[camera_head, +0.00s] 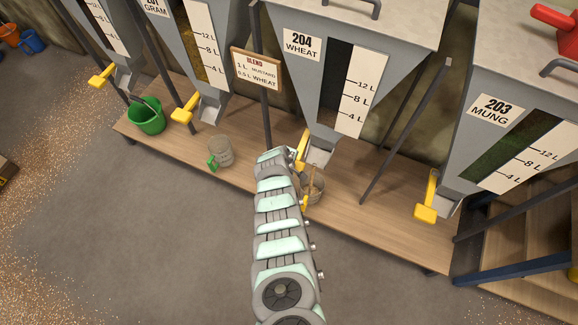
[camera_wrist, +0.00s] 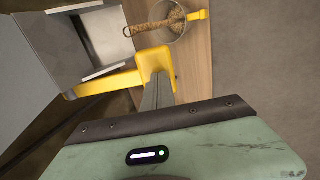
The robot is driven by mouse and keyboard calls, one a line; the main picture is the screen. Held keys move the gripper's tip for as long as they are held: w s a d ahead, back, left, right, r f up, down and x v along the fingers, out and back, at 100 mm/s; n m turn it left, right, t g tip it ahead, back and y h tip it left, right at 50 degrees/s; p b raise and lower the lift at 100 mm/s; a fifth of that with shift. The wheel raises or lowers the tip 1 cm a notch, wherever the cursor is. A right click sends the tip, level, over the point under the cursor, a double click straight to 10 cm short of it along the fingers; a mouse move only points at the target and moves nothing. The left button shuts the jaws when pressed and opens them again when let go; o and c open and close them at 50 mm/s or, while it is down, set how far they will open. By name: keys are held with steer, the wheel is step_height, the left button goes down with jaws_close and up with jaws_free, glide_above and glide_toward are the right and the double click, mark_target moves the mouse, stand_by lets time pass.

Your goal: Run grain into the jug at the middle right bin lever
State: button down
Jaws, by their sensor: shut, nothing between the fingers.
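The middle right bin (camera_head: 355,60), labelled 204 WHEAT, has a yellow lever (camera_head: 302,148) beside its metal spout (camera_head: 319,156). Tan grain runs from the spout into a clear jug (camera_head: 316,190) with a yellow handle on the wooden bench; my arm partly hides this jug. In the wrist view the grain stream (camera_wrist: 150,27) falls into the jug (camera_wrist: 184,34). My gripper (camera_wrist: 158,88) is shut and empty, its fingers up against the lever's yellow end (camera_wrist: 154,62). In the head view my arm hides the fingertips.
A second clear jug (camera_head: 221,153) with a green handle and a green bucket (camera_head: 147,117) stand farther left. A sign (camera_head: 257,69) reads 1 L mustard, 0.5 L wheat. Bin 203 MUNG (camera_head: 520,125) is at right. Thin dark posts flank the wheat bin. Grain is scattered on the floor.

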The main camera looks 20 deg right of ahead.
steer(key=shift+s+a+f, duration=0.2)
steer(key=shift+s+f, duration=0.2)
steer(key=shift+f, duration=0.25)
steer(key=shift+s+a+f, duration=0.15)
steer(key=shift+s+f, duration=0.2)
steer(key=shift+f, duration=0.25)
stand_by(0.8)
steer(key=shift+r, duration=0.1)
steer(key=w+d+r+p+v, duration=0.1)
steer(key=w+p+v, duration=0.1)
steer(key=p+v, duration=0.6)
steer(key=shift+d+v, duration=0.2)
steer(key=shift+v, duration=3.45)
